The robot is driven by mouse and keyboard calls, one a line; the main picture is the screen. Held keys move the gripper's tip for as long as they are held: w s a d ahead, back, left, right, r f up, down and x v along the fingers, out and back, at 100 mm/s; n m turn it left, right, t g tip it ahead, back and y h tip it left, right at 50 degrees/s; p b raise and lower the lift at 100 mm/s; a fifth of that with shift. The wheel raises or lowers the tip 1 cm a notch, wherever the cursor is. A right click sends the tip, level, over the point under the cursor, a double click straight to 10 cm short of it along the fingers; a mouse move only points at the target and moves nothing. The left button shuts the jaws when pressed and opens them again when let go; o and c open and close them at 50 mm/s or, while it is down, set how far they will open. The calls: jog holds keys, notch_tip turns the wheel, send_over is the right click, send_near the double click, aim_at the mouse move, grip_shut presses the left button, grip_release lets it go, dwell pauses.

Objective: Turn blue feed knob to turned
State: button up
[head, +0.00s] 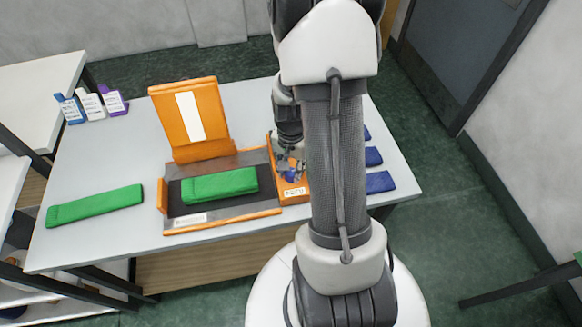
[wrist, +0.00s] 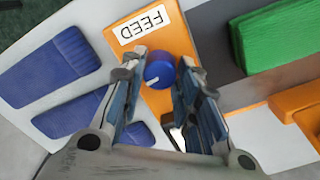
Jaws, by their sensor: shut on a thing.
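The blue feed knob (wrist: 160,72) has a white pointer line and sits on an orange block (wrist: 137,30) with a white label reading FEED. My gripper (wrist: 160,80) is over the knob, with one finger on each side of it, shut on it. In the head view the knob (head: 291,175) shows only in part beneath my gripper (head: 289,164). My arm hides the right side of the orange block (head: 294,196) there.
A dark tray (head: 222,212) with an orange edge holds a folded green cloth (head: 220,186). An orange stand (head: 190,120) rises behind it. Another green cloth (head: 95,205) lies left. Blue folded pieces (head: 379,181) lie right of my arm. Small bottles (head: 90,104) stand back left.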

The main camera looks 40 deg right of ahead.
aim_at(291, 172)
jog(key=shift+m, duration=0.9)
jog(key=o, duration=1.1)
notch_tip(291, 172, up, 12)
dwell(0.4)
